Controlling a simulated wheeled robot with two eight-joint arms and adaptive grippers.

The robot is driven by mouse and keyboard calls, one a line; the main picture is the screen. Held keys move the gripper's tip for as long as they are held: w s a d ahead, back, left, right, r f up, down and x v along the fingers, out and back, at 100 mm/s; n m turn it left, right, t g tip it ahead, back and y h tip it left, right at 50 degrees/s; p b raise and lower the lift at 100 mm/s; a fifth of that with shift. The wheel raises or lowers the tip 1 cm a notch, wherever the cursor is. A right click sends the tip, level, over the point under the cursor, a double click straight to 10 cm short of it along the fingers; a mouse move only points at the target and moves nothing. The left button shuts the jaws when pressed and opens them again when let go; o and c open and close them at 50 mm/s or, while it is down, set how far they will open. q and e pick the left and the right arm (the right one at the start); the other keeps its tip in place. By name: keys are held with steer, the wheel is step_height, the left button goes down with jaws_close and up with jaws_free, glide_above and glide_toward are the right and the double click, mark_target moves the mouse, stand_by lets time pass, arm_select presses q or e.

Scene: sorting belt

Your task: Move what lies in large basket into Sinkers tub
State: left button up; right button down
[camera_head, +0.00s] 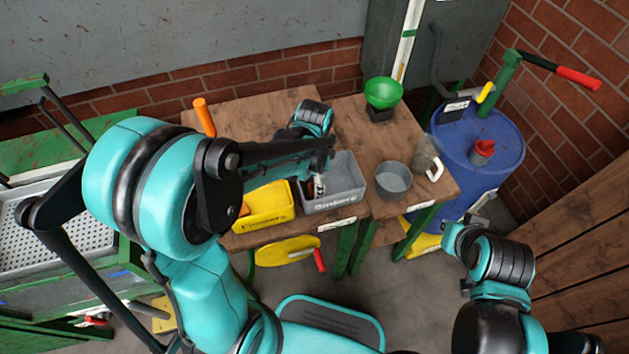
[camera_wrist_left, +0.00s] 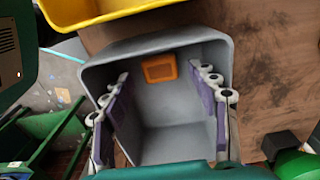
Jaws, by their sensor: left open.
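The grey Sinkers tub (camera_head: 345,190) stands on the wooden table, its label on the front side. My left gripper (camera_head: 318,185) is over the tub, pointing down. In the left wrist view its two purple-padded fingers (camera_wrist_left: 162,100) are spread wide, with nothing between them. An orange rectangular piece (camera_wrist_left: 159,68) lies inside the grey tub (camera_wrist_left: 180,138), near its far end in that view. I cannot make out a thing clearly labelled as the large basket; a perforated metal tray (camera_head: 40,225) at the far left looks empty where visible.
A yellow tub (camera_head: 265,208) adjoins the grey tub on the left. A round grey pan (camera_head: 393,180), a clear jug (camera_head: 427,160) and a green funnel (camera_head: 383,92) stand to the right. A blue drum (camera_head: 490,150) is beyond the table. Bare wood lies behind the tubs.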

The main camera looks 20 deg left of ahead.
arm_select(q)
steer(key=shift+r, duration=0.35)
step_height(320, 180, up, 11)
steer(key=p, duration=0.5)
steer(key=s+a+r+n+t, duration=0.3)
steer(key=s+r+n+t, duration=0.2)
steer(key=s+n+t, duration=0.2)
steer(key=s+n, duration=0.2)
steer(key=n, duration=0.2)
steer(key=shift+r, duration=0.15)
steer(key=shift+f+b, duration=0.4)
steer(key=shift+f, duration=0.15)
steer(key=shift+c, duration=0.7)
